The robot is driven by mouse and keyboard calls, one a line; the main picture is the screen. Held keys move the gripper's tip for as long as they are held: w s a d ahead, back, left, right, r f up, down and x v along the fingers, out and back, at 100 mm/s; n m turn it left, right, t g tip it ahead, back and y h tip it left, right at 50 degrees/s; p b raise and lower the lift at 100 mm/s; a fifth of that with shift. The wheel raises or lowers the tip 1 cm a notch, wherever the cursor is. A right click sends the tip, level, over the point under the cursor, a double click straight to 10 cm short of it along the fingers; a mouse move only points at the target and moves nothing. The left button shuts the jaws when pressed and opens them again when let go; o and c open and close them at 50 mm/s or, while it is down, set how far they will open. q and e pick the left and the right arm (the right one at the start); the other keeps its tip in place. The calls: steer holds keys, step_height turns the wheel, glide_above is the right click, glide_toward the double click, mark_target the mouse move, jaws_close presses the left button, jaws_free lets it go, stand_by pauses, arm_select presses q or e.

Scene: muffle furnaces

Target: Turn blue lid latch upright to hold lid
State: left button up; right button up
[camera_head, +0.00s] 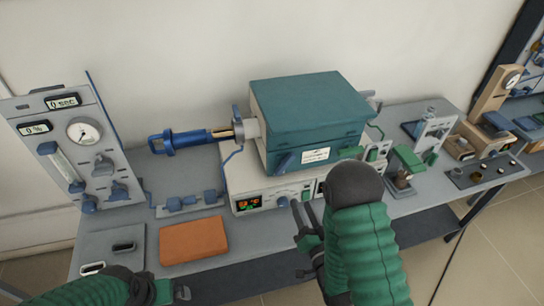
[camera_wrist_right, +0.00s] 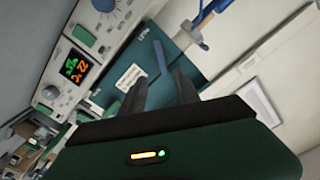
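The furnace has a teal lid (camera_head: 310,105) that is down on its teal body, with a white label (camera_head: 315,155) on the front. A blue latch (camera_head: 283,162) sits low on the front, left of the label, and looks tilted. In the right wrist view the blue latch (camera_wrist_right: 161,57) shows beyond my fingertips, near the label (camera_wrist_right: 130,77). My right gripper (camera_head: 302,204) is open and empty, in front of the control panel and below the latch; its two fingers show apart in the wrist view (camera_wrist_right: 160,85). My left gripper (camera_head: 178,292) is partly in view at the bottom left.
A blue-handled rod (camera_head: 180,140) sticks out left of the furnace. The control panel (camera_head: 262,202) with a lit display lies under the furnace. An orange block (camera_head: 193,240) lies on the grey bench (camera_head: 225,275). A gauge panel (camera_head: 75,150) stands left; small instruments (camera_head: 430,130) stand right.

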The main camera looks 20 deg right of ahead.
mark_target(286, 167)
steer(key=w, duration=0.4)
steer(key=w+a+p, duration=0.1)
steer(key=w, duration=0.4)
steer(key=w+p, duration=0.1)
steer(key=w, duration=0.4)
steer(key=shift+a+r, duration=0.15)
steer(key=shift+a, duration=0.2)
steer(key=shift+w+d, duration=0.6)
steer(key=shift+w, duration=0.25)
steer(key=shift+w+d+f, duration=0.1)
steer(key=shift+d+f, duration=0.15)
steer(key=shift+d, duration=0.2)
steer(key=shift+c, duration=0.7)
steer(key=shift+a+r, duration=0.15)
steer(key=shift+a, duration=0.6)
jaws_close()
steer(key=shift+d, duration=0.25)
arm_select(q)
steer(key=shift+s+d+r, duration=0.1)
steer(key=shift+d+r, duration=0.2)
steer(key=shift+r, duration=0.5)
arm_select(e)
steer(key=shift+d, duration=0.1)
